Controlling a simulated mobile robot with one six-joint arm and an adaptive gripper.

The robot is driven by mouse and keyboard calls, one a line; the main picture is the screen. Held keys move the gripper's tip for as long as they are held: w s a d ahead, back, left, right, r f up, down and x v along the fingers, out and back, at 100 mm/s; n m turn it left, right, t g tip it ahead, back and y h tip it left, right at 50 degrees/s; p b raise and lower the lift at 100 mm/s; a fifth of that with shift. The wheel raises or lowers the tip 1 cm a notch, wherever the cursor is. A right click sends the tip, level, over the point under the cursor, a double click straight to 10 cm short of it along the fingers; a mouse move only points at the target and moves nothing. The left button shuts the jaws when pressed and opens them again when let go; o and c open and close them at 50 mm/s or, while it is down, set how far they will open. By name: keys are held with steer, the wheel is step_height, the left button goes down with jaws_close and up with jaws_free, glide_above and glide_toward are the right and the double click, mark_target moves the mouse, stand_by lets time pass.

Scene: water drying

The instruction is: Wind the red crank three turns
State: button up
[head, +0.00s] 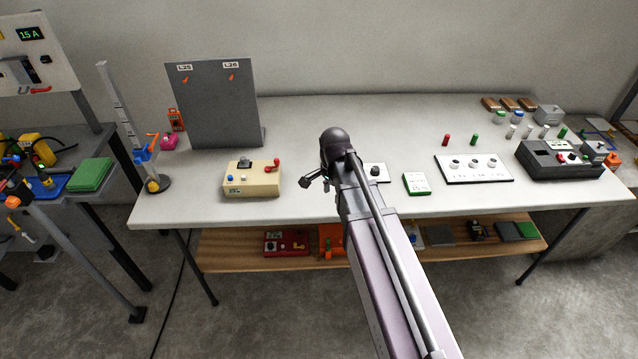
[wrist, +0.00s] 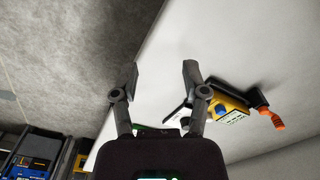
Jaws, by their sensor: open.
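A beige box (head: 252,183) stands on the table, left of my arm in the head view. A red crank (head: 272,166) sits at its right end. My gripper (head: 306,183) is to the right of the box, above the table and apart from the crank. In the wrist view my gripper (wrist: 161,72) has its fingers spread with nothing between them. Right of the fingers there is a yellow box (wrist: 230,98) with a black arm and an orange-red handle (wrist: 277,122). I cannot tell whether this is the same box. One finger partly covers it.
A grey upright panel (head: 215,105) stands behind the beige box. A stand with an orange crank (head: 152,140) is at the left. A white board with knobs (head: 474,168) and a dark box (head: 560,160) are at the right. The table front around the beige box is clear.

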steer(key=s+d+n, duration=0.6)
steer(key=s+n, duration=0.5)
steer(key=n, duration=0.1)
steer(key=shift+s+d, duration=0.2)
steer(key=shift+d, duration=0.2)
steer(key=shift+d, duration=0.1)
